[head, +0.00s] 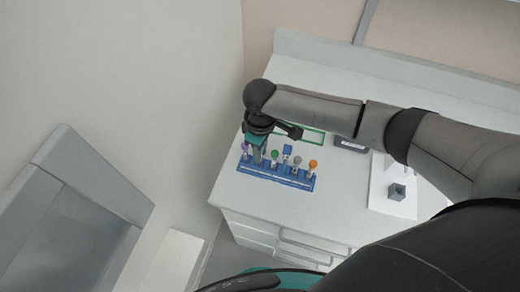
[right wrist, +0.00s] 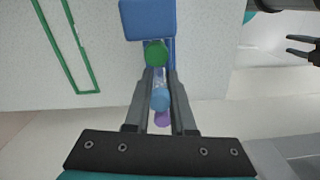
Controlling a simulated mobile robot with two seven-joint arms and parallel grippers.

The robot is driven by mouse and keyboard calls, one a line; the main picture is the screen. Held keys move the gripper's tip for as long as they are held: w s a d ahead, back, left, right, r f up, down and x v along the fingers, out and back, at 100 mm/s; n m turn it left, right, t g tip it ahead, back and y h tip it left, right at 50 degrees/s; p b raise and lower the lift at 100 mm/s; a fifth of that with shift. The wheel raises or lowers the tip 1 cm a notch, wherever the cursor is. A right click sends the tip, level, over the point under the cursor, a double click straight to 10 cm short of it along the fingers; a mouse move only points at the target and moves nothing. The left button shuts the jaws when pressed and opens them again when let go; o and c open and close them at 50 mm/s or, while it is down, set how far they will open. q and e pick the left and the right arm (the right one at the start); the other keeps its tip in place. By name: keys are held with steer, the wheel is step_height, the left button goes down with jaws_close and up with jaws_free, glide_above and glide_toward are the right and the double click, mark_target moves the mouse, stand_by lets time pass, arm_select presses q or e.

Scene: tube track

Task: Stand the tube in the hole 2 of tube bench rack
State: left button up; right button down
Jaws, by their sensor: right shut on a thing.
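The blue tube bench rack (head: 287,181) stands near the front edge of the counter and holds tubes with purple (head: 245,147), green (head: 275,154), lavender (head: 297,160) and orange (head: 313,164) caps. My right gripper (head: 258,158) is over the rack between the purple and green caps. In the right wrist view its fingers (right wrist: 161,88) are shut on a blue-capped tube (right wrist: 160,99), in line between the green (right wrist: 156,53) and purple (right wrist: 162,119) caps. The tube's lower end is hidden, so I cannot tell if it is in a hole. My left gripper (right wrist: 289,45) shows at the right edge, fingers apart and empty.
A green outlined rectangle (head: 314,137) lies on the counter behind the rack. A dark device (head: 351,144) and a grey cube (head: 397,191) on a white sheet lie to the right. Drawers (head: 300,249) are below the counter's front edge. A grey cabinet-like unit (head: 85,190) stands at left.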

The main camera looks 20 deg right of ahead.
steer(key=c, duration=0.7)
jaws_free()
step_height(320, 180, up, 15)
steer(key=shift+r+p, duration=0.15)
steer(key=shift+p, duration=0.2)
steer(key=shift+s, duration=0.15)
stand_by(0.6)
